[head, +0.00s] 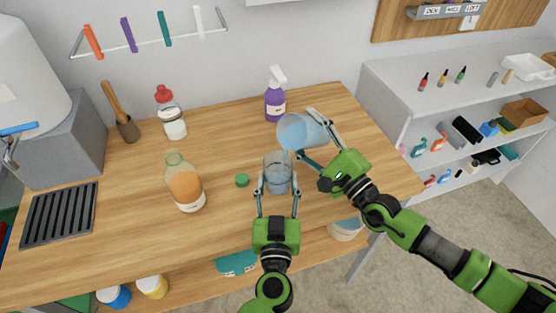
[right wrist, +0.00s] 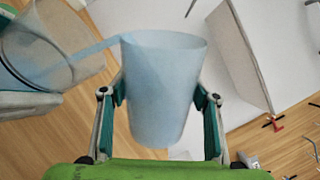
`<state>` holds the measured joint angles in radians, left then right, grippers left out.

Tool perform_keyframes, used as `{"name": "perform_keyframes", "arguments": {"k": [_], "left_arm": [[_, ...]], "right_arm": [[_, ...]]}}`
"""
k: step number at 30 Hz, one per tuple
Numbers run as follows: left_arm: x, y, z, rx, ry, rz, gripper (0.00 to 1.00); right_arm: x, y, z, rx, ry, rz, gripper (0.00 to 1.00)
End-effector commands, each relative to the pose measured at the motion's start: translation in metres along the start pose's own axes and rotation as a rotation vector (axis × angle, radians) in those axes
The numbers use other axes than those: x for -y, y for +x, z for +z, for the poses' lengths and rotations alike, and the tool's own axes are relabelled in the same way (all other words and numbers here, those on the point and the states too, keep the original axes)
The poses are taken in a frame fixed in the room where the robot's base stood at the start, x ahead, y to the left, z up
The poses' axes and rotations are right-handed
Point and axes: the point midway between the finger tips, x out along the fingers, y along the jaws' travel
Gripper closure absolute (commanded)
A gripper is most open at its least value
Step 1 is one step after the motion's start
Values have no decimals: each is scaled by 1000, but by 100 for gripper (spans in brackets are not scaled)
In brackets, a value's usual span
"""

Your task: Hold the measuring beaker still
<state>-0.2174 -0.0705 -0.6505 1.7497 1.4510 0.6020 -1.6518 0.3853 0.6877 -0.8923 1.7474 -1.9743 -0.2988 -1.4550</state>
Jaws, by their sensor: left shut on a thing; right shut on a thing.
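The clear measuring beaker (head: 278,174) stands upright near the front of the wooden counter, with some bluish liquid in it. My left gripper (head: 278,190) is shut around it, one finger on each side. My right gripper (head: 318,137) is shut on a translucent cup of blue liquid (head: 295,131), tilted above and behind the beaker. In the right wrist view the cup (right wrist: 163,90) sits between the fingers, and a blue stream runs from its rim toward the beaker (right wrist: 45,40) at the upper left. The beaker's lower part is partly hidden there.
A green cap (head: 242,180) lies just left of the beaker. An orange-filled bottle (head: 186,188), a red-capped jar (head: 172,118) and a purple spray bottle (head: 275,101) stand on the counter (head: 130,175). White shelves (head: 420,95) are at the right.

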Motion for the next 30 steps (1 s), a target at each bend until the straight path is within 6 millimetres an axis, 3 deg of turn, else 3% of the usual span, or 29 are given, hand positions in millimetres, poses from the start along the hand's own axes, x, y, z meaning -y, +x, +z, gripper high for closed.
{"name": "perform_keyframes", "arguments": {"k": [30], "left_arm": [[0,0,-1,-1,0,0,75]], "right_arm": [[5,1,4,14,-57,-4,81]]}}
